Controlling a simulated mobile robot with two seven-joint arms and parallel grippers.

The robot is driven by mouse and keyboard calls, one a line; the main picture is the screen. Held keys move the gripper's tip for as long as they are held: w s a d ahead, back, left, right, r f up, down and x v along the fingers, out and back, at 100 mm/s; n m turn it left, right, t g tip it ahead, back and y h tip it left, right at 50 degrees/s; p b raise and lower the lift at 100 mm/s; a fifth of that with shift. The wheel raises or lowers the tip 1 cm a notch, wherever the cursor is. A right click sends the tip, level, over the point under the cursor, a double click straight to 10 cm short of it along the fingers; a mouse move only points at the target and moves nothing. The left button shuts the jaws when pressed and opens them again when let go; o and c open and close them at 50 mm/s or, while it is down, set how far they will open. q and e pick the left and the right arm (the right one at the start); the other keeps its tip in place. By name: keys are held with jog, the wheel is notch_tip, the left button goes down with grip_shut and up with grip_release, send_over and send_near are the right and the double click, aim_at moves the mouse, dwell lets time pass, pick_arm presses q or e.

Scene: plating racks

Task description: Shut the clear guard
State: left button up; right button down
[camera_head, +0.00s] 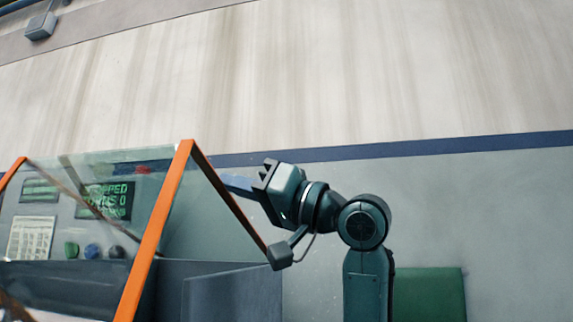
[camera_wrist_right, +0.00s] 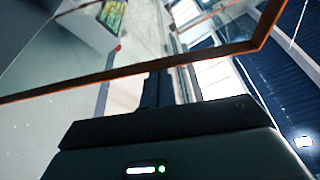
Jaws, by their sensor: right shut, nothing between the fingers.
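The clear guard (camera_head: 160,225) is a see-through pane in an orange frame at the left of the head view. It stands tilted up over a grey machine housing. My right gripper (camera_head: 230,183) is shut and empty, at the guard's right side, with its fingers close to the dark inner edge of the frame. In the right wrist view my right gripper's fingers (camera_wrist_right: 167,86) reach up to the orange frame bar (camera_wrist_right: 128,70), which crosses just at their tips. I cannot tell whether they touch it. My left gripper is not in view.
Behind the pane is a control panel with a green-lettered display (camera_head: 105,200), a paper sheet (camera_head: 31,238) and several knobs (camera_head: 92,251). Grey housing walls (camera_head: 232,295) stand below the guard. A green block (camera_head: 430,294) is at the lower right.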

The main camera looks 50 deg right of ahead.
jog(key=f, duration=0.2)
jog(key=f+n+b, duration=0.1)
jog(key=shift+s+a+y, duration=0.2)
jog(key=shift+a+y, duration=0.1)
jog(key=shift+a, duration=0.05)
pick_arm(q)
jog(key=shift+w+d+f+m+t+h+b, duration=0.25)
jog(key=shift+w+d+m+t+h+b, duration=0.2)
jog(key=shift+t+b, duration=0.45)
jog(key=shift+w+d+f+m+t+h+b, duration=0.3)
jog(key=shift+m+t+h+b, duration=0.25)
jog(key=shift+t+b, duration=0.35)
pick_arm(e)
jog(key=shift+s+a+f+n+y, duration=0.1)
jog(key=shift+a+f+n+y, duration=0.1)
jog(key=shift+f+n, duration=0.5)
jog(key=shift+s+a+f+n+y, duration=0.2)
jog(key=shift+f+n, duration=0.25)
jog(key=shift+f, duration=0.5)
jog(key=shift+s+a+f+n+y, duration=0.1)
jog(key=shift+a+f+n+y, duration=0.1)
jog(key=shift+f+n, duration=0.5)
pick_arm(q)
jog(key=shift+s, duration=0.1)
pick_arm(e)
jog(key=shift+d+f+m, duration=0.1)
jog(key=shift+f+m, duration=0.1)
jog(key=shift+m, duration=0.05)
